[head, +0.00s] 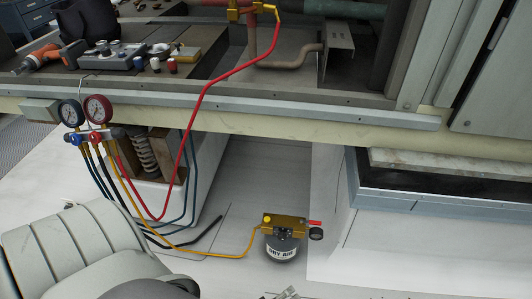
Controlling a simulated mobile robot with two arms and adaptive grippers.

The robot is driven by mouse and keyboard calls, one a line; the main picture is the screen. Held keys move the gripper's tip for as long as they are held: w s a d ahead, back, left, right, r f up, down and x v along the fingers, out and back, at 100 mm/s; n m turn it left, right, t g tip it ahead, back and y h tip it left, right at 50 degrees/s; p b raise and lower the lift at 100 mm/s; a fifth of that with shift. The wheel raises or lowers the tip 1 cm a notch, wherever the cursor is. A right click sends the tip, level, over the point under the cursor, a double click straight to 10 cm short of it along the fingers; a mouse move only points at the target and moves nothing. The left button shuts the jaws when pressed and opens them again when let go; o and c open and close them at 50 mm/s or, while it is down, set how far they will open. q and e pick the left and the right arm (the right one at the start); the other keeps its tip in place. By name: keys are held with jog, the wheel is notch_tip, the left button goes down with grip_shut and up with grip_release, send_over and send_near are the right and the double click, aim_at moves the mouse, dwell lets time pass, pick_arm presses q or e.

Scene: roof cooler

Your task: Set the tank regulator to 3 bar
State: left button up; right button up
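The tank (283,247) is a small dark cylinder labelled "DRY AIR", upright on the pale floor at lower centre. On its top sits a brass-coloured regulator block (285,222) with a yellow knob (267,219) at its left, a red lever (314,223) at its right and a small dark gauge (316,234). The gauge reading is too small to tell. My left arm comes in at the lower left. A small grey piece at the bottom edge, below the tank, may be its gripper (285,294); its opening is cut off. My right gripper is not in view.
A manifold (92,136) with two gauges hangs at the left. Its yellow hose (213,255) runs to the regulator, and a red hose (190,125) rises to a brass valve (252,10). Tools lie on the ledge above. Open floor lies right of the tank, before a raised metal frame (440,203).

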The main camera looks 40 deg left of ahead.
pick_arm(q)
jog(key=s+r+m+g+p, duration=0.1)
jog(key=s+m+g+p, duration=0.2)
jog(key=s+m+p, duration=0.3)
jog(key=shift+s+a+r+g+p, duration=0.3)
jog(key=shift+s+a+g+p, duration=0.1)
jog(key=shift+s+p, duration=0.7)
